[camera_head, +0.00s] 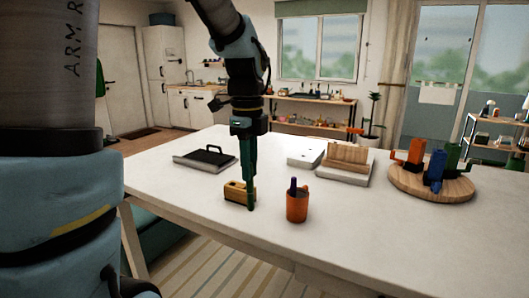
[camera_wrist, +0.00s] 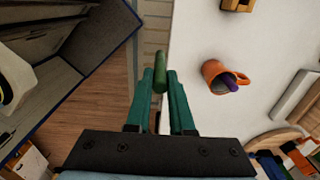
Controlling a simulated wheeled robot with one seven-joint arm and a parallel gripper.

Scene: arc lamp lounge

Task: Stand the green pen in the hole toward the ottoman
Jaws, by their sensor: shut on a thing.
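My gripper (camera_head: 249,174) has dark green fingers pointing down near the table's front edge. In the wrist view it (camera_wrist: 160,78) is shut on the green pen (camera_wrist: 163,70), which sticks out past the fingertips. In the head view the pen (camera_head: 251,197) hangs roughly upright, overlapping the right end of a small wooden block (camera_head: 236,190). The wrist view shows that block (camera_wrist: 238,5), cut off at the top, apart from the pen. Its holes are not clear. A teal piece that may be the ottoman (camera_head: 165,245) is low beside the table, partly hidden.
An orange mug (camera_head: 297,207) holding a purple pen (camera_head: 293,186) stands right of the block.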

